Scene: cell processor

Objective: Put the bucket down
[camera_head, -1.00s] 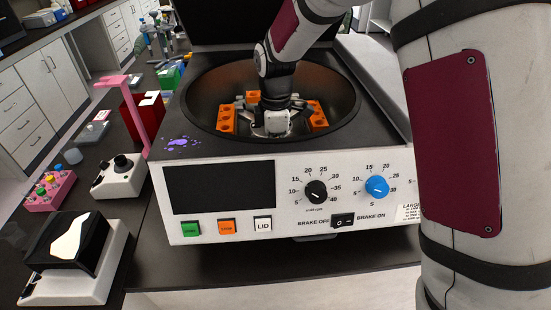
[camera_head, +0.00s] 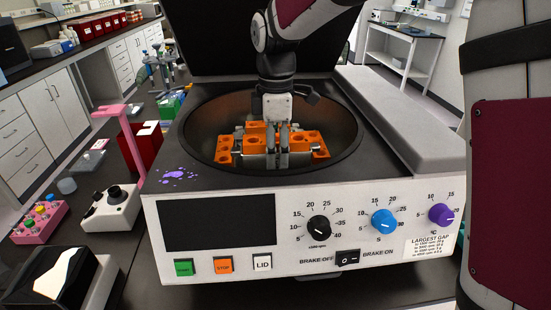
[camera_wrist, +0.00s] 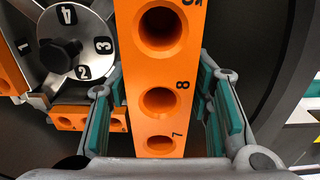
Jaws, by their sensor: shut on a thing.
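An orange bucket with numbered holes (camera_wrist: 158,125) stands between the teal-padded fingers of my gripper (camera_wrist: 162,95) in the wrist view, marked 7 and 8. My gripper is shut on it. In the head view my gripper (camera_head: 280,150) points down inside the centrifuge bowl (camera_head: 345,125), among orange buckets. The rotor hub (camera_wrist: 90,48), with numbers 1 to 4 and a dark knob, lies left of the held bucket. Other orange buckets sit at the left (camera_head: 224,150) and right (camera_head: 317,143) of the bowl. Whether the held bucket touches the rotor cannot be told.
The centrifuge (camera_head: 300,240) has its dark lid (camera_head: 215,45) raised behind the bowl. A pink stand (camera_head: 128,135), a red box (camera_head: 150,142) and a white joystick box (camera_head: 112,210) stand left of it. The bowl's rim surrounds my gripper.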

